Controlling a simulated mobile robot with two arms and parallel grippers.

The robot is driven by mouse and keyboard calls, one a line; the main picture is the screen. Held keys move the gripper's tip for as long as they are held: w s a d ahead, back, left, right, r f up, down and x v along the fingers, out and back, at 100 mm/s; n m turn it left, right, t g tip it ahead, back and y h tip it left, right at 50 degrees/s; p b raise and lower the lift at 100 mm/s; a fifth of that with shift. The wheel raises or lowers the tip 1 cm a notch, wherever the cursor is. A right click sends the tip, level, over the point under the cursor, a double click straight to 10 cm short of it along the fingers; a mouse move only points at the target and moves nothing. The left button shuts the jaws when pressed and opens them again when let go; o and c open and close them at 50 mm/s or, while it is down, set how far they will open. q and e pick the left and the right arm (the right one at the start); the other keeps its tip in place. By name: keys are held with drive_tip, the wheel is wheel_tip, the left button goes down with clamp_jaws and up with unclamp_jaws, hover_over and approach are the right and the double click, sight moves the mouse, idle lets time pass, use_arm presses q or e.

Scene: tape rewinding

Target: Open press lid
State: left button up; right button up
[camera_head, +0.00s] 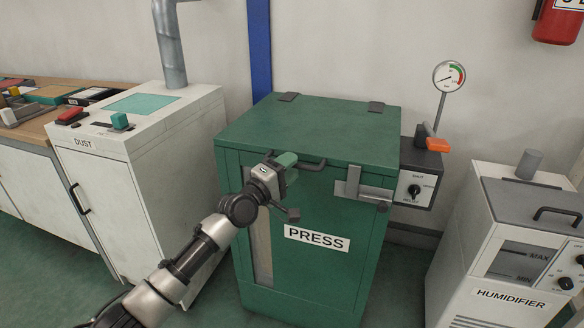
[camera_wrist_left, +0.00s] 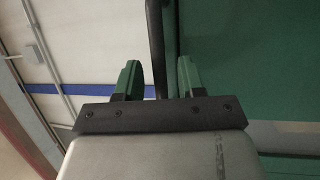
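The green press (camera_head: 310,272) stands in the middle of the head view. Its flat green lid (camera_head: 325,128) is down, with two dark hinges at the back edge. A dark bar handle (camera_head: 312,165) sits at the lid's front edge. My left gripper (camera_head: 288,160) is at the left part of this handle. In the left wrist view, the dark handle bar (camera_wrist_left: 156,45) runs between the two green fingers (camera_wrist_left: 160,78). The fingers are apart, with a small gap seeming to show on each side of the bar. My right gripper is out of view.
A metal latch (camera_head: 358,186) is on the press front, right of the handle. A control box (camera_head: 421,175) with a knob and orange lever is at its right, below a gauge (camera_head: 448,76). A white dust cabinet (camera_head: 140,165) stands left, a humidifier (camera_head: 520,245) right.

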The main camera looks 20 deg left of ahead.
use_arm(q)
drive_tip(key=shift+w+d+r, duration=0.1)
drive_tip(key=shift+w+d, duration=0.15)
drive_tip(key=shift+w, duration=0.3)
clamp_jaws()
